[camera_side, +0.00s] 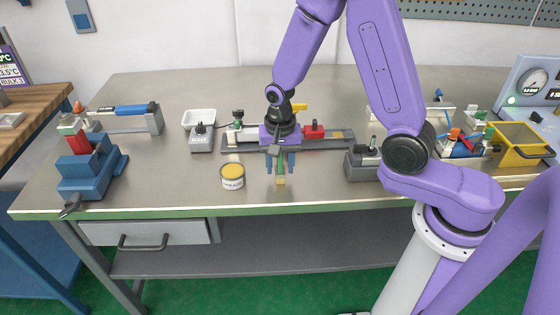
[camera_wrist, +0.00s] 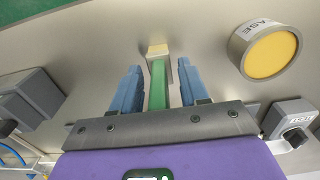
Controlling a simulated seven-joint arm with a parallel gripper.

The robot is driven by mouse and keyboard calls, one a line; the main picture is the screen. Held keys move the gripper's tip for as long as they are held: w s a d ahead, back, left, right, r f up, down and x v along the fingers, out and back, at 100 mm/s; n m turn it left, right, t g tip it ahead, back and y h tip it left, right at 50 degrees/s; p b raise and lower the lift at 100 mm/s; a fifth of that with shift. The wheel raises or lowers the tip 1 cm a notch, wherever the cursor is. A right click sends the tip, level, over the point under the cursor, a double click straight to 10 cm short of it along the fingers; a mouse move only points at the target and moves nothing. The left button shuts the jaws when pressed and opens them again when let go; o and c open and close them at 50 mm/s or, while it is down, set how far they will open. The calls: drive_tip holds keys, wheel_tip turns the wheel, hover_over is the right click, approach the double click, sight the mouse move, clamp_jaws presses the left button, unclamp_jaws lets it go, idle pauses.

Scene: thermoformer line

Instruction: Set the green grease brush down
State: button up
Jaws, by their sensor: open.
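The green grease brush (camera_wrist: 158,85) stands out between the two blue fingers of my gripper (camera_wrist: 157,88) in the wrist view, with a gap on each side. Its pale bristle end (camera_wrist: 158,50) points away from the gripper. In the side view the brush (camera_side: 281,172) is at the front middle of the bench, just below my gripper (camera_side: 280,162). The gripper is open around the brush. The brush's upper part is hidden by the gripper, and I cannot tell whether it touches the bench.
An open grease tin (camera_side: 232,176) stands just left of the brush. A grey block (camera_side: 362,166) is to the right. A rail fixture (camera_side: 235,138) lies behind. A blue vise (camera_side: 88,170) stands at the far left. The bench's front edge is close.

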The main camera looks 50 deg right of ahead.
drive_tip(key=shift+r, duration=0.1)
wheel_tip(320, 180, up, 12)
drive_tip(key=shift+r, duration=0.1)
idle(0.4)
drive_tip(key=shift+s+a+r+n, duration=0.1)
drive_tip(key=shift+s+a+n, duration=0.15)
drive_tip(key=shift+n, duration=0.3)
drive_tip(key=shift+s+a+n, duration=0.15)
drive_tip(key=shift+s+n, duration=0.2)
drive_tip(key=shift+n, duration=0.2)
drive_tip(key=s+d+n, duration=0.2)
drive_tip(key=s+n, duration=1.7)
drive_tip(key=s, duration=0.3)
drive_tip(key=shift+s+d+r, duration=0.15)
drive_tip(key=shift+s+r, duration=0.05)
drive_tip(key=shift+r, duration=0.2)
